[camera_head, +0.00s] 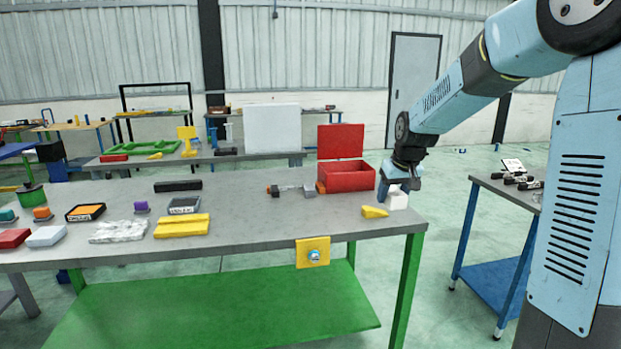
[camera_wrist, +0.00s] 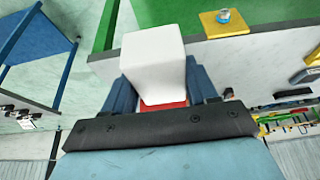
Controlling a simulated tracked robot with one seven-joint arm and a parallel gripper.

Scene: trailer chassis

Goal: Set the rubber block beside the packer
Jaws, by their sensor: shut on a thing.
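My gripper (camera_head: 396,187) is at the right end of the grey workbench, shut on a white block (camera_head: 397,201). In the wrist view the white block (camera_wrist: 152,58) stands out between the two blue fingers of my gripper (camera_wrist: 161,84). I take it for the rubber block, though no label shows. Whether its underside touches the bench top is not clear. A small yellow wedge-like piece (camera_head: 374,212) lies on the bench just left of the block, with a small gap. It may be the packer; the frames do not confirm this.
An open red box (camera_head: 346,178) with a raised lid stands behind and left of my gripper. A metal tool (camera_head: 292,190) lies left of it. Yellow pieces (camera_head: 182,225), a black bar (camera_head: 178,185) and several small items crowd the bench's left half. The front middle is clear.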

